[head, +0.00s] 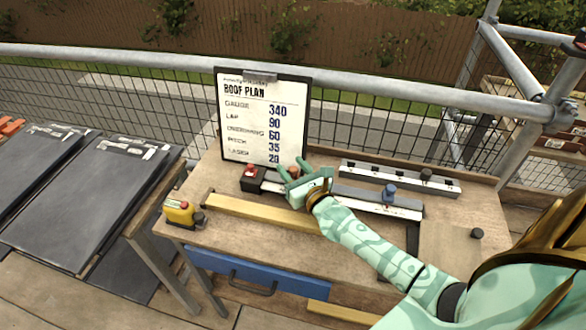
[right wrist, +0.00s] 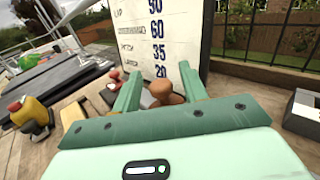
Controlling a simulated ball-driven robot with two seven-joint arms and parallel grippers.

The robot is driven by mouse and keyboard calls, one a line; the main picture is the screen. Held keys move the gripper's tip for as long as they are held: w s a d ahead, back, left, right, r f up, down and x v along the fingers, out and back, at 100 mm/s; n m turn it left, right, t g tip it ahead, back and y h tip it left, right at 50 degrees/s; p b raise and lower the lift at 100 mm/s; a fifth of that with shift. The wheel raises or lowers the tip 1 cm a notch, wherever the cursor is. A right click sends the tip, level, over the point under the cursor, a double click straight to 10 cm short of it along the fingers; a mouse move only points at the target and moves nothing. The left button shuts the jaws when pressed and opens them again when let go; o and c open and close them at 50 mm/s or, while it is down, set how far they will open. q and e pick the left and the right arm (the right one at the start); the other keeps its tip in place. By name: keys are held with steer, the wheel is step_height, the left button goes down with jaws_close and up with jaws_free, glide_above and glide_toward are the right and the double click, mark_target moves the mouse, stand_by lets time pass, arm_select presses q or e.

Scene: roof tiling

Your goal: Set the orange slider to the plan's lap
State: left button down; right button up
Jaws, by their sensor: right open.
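The orange slider (head: 294,172) is a round knob near the left end of the front rail (head: 408,212). It also shows in the right wrist view (right wrist: 160,88), between my fingers. My right gripper (head: 292,168) is open, with one finger on each side of the knob; I cannot tell whether they touch it. The roof plan (head: 262,115) stands on a clipboard behind the rail and gives lap 90. The gripper hides part of the rail and its scale near the knob. My left gripper is out of view.
A blue knob (head: 390,191) sits farther right on the front rail. A rear rail (head: 400,178) carries dark knobs. A black box with a red top (head: 254,179) is at the left end. A yellow bar (head: 262,213) and a yellow tool (head: 180,213) lie nearer the front.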

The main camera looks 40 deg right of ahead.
jaws_close()
steer(key=shift+s+d, duration=0.7)
steer(key=shift+s, duration=0.15)
jaws_free()
steer(key=s, duration=0.5)
steer(key=s+a, duration=0.1)
steer(key=s, duration=1)
steer(key=shift+s+a, duration=0.1)
steer(key=shift+a, duration=0.05)
